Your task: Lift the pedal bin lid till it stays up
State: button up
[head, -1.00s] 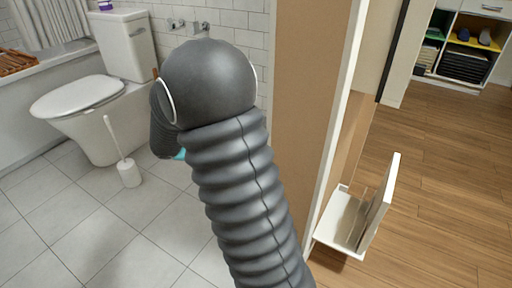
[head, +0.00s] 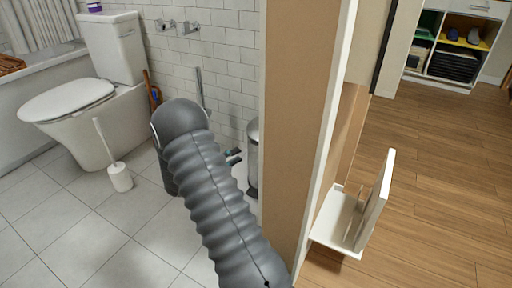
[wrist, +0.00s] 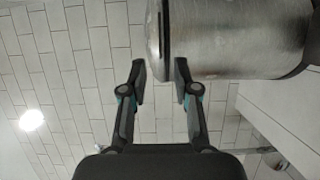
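The pedal bin (head: 253,165) shows in the head view as a narrow metal strip, mostly hidden behind the brown panel edge. In the wrist view the silver bin (wrist: 235,40) lies sideways across the top right. Its lid (wrist: 152,30) is the rounded left end, past a dark rim, and looks shut. My gripper (wrist: 160,80) is open and empty in the wrist view. Its fingertips are just below the lid end in the picture, the right one near the rim; I cannot tell whether it touches. In the head view my gripper (head: 234,157) points right at the bin.
A brown panel (head: 300,110) with a white edge stands close right of my arm and the bin. A toilet (head: 95,110) and a white toilet brush (head: 120,176) are at left. A white shelf piece (head: 340,222) juts out at right. Tiled floor is clear in front.

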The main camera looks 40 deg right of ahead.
jog(key=d, duration=1)
jog(key=shift+c, duration=0.2)
grip_shut()
